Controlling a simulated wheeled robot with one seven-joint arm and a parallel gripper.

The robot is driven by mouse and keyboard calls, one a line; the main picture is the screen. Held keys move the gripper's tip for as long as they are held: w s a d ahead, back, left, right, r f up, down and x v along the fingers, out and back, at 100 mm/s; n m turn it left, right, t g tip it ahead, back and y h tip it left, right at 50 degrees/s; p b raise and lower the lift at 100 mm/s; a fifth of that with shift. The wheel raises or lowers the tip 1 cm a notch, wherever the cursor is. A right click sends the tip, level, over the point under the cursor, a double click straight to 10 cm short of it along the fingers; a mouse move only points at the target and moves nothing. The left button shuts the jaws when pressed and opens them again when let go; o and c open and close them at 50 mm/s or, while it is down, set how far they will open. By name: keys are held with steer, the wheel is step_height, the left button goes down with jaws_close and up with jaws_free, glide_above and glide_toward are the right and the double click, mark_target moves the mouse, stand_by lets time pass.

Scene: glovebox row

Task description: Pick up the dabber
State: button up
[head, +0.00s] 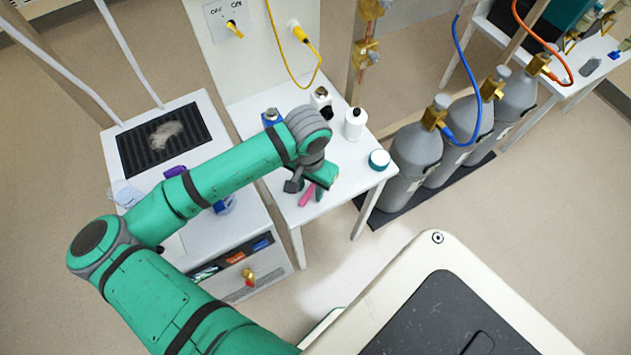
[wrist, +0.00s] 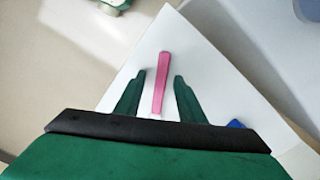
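A slim pink bar (wrist: 161,85), which I take to be the dabber, lies on the white table (wrist: 200,50) near a corner. It also shows in the head view (head: 307,196), partly by my gripper. My gripper (wrist: 160,76) is open. In the wrist view its two green fingers stand on either side of the pink bar, with a gap on each side. The bar's far end reaches past the fingertips. I cannot tell how far the fingertips are above the table.
Grey gas cylinders (head: 416,153) stand to the right. A white cabinet (head: 254,270) stands to the left. A blue item (wrist: 236,124) is right of my fingers.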

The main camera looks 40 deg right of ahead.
jaws_close()
steer(key=shift+r, duration=0.15)
